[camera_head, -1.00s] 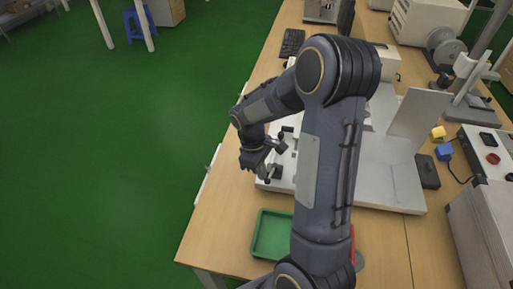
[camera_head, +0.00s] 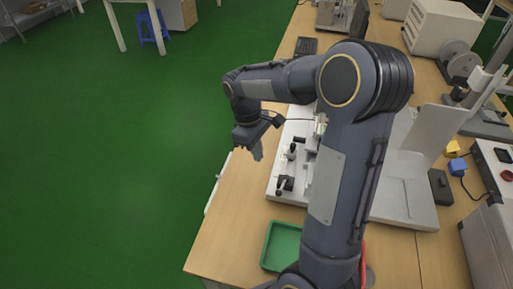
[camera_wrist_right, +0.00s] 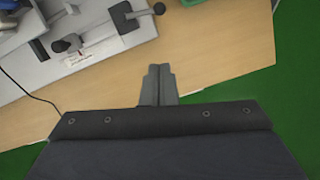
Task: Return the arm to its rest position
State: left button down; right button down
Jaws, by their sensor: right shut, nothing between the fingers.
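My right arm reaches up over the wooden table in the head view and bends to the left. Its right gripper (camera_head: 257,153) hangs above the table's left edge, pointing down, left of the white test fixture (camera_head: 287,197). In the right wrist view the two fingers of this gripper (camera_wrist_right: 158,72) are together with nothing between them. The fixture's dark clamp knobs (camera_wrist_right: 68,44) show beyond them at the upper left. My left gripper is not in view.
A green tray (camera_head: 268,245) lies on the table (camera_head: 222,238) near its front, partly behind my arm. A yellow block (camera_head: 452,147) and a blue block (camera_head: 457,166) lie to the right. Open green floor is left of the table.

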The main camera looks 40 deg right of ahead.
jog(key=shift+r, duration=0.6)
jog(key=s+a+r+m+t+y, duration=0.2)
jog(key=s+a+m+t, duration=0.1)
jog(key=s+a, duration=0.3)
jog(key=s+a+r+m+t+y, duration=0.2)
jog(key=s+a, duration=0.4)
jog(key=s, duration=0.5)
jog(key=m+t, duration=0.1)
jog(key=t, duration=0.1)
jog(key=shift+a+r+t+y, duration=0.2)
jog(key=shift+a+t+y, duration=0.1)
jog(key=shift+a+t, duration=0.1)
jog(key=shift+s+d, duration=0.1)
jog(key=shift+s, duration=0.05)
